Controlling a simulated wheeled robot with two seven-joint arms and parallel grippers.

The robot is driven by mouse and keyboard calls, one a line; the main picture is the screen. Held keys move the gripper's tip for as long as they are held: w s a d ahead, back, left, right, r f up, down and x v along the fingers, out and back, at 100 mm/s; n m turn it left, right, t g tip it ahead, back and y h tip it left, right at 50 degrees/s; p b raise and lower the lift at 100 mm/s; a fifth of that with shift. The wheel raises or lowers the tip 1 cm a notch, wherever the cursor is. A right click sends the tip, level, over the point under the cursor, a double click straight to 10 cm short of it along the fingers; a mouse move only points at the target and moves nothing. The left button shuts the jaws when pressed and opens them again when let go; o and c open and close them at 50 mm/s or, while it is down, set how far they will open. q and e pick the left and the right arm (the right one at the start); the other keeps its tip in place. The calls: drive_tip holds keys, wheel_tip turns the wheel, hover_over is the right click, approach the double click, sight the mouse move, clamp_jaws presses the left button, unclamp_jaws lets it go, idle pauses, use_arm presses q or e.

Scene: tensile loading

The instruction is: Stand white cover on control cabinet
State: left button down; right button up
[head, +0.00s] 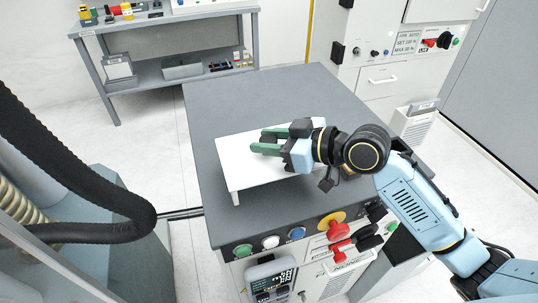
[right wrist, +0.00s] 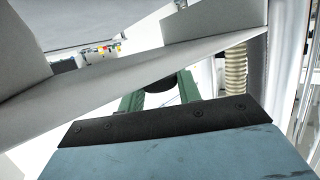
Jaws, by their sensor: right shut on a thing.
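The white cover (head: 240,171) is a flat plate with short legs, over the grey top of the control cabinet (head: 305,89). One leg points down at its near left corner; I cannot tell whether the legs touch the top. My right gripper (head: 266,141) has green fingers and reaches in from the right over the plate. It is shut on the white cover, with the exact contact partly hidden. In the right wrist view, the cover (right wrist: 150,75) crosses diagonally in front of the green fingers (right wrist: 160,92). My left gripper is not in view.
Buttons and a red switch (head: 338,230) line the cabinet's front edge. A black hose (head: 75,150) and beige bellows (head: 22,208) stand at left. A workbench (head: 172,72) is behind left, and a tall white cabinet (head: 385,75) behind right. The far cabinet top is clear.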

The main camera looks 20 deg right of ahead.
drive_tip(key=shift+f, duration=1.8)
drive_tip(key=shift+f+b, duration=0.2)
drive_tip(key=shift+b, duration=0.1)
drive_tip(key=o, duration=1.2)
drive_tip(key=shift+c, duration=0.2)
drive_tip(key=shift+r, duration=0.1)
